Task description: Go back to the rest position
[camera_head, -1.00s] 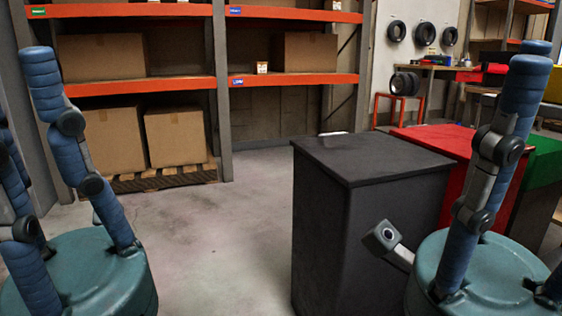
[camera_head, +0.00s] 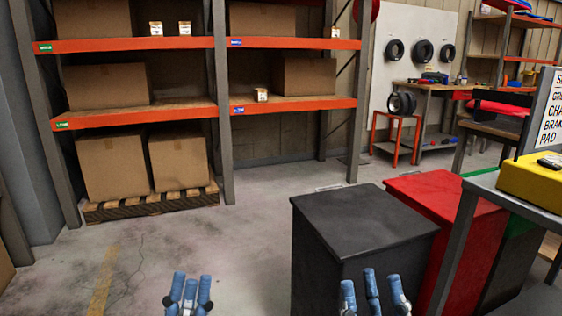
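My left gripper (camera_head: 188,290) shows at the bottom edge, left of centre, with its blue fingers pointing up and apart. It is open and empty. My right gripper (camera_head: 374,290) shows at the bottom edge, right of centre, in front of the black bin. Its blue fingers are also spread, and nothing is between them. The palms and most of both arms are below the picture.
A black bin (camera_head: 365,225) and a red bin (camera_head: 440,190) stand at the right. A table with a yellow case (camera_head: 535,180) is at the right edge. Shelves with orange beams (camera_head: 140,116) hold cardboard boxes (camera_head: 112,165) behind.

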